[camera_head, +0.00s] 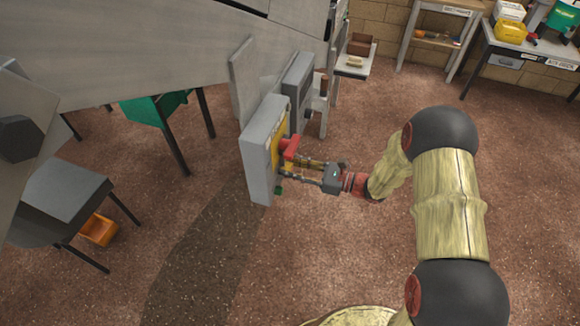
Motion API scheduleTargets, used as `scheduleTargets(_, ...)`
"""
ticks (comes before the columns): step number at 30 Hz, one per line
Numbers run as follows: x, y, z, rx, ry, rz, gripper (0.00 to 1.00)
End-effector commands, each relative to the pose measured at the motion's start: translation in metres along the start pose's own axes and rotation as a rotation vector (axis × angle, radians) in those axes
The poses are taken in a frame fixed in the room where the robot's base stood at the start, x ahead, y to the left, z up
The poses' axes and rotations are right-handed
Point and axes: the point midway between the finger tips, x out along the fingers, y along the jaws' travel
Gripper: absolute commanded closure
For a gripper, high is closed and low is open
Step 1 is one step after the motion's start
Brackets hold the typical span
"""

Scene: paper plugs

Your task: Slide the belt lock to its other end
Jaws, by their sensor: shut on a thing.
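A grey control box (257,165) with a yellow panel hangs upright left of the middle. A red part (289,146) sticks out from its face, and a small green part (279,190) shows lower down. My gripper (287,169) reaches the face from the right, just below the red part. Its two fingers are shut on a small yellowish piece at the face, which looks like the belt lock. The fingers and the steep angle hide most of it, so I cannot tell where it sits along its slide.
A second grey box (297,92) stands just behind the control box. A large grey machine body (180,50) hangs over the upper left. A dark table (58,202) is at the left. The brown floor (330,255) is open below my gripper.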

Motion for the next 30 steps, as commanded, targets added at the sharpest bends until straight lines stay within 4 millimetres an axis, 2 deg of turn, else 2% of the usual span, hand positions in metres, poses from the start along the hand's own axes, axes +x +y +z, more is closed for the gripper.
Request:
scheduleTargets(4, 0.0, 0.0, 0.004, 0.0, 0.0, -0.001, 1.0)
scheduleTargets(11, 0.0, -0.001, 0.027, -0.002, -0.001, -0.001, 1.0)
scheduleTargets(20, 0.0, -0.002, 0.029, -0.004, -0.005, 0.0, 1.0)
scheduleTargets(21, 0.0, -0.002, 0.03, -0.005, -0.006, 0.0, 0.69)
scheduleTargets(30, 0.0, -0.001, 0.027, -0.002, -0.002, 0.0, 0.52)
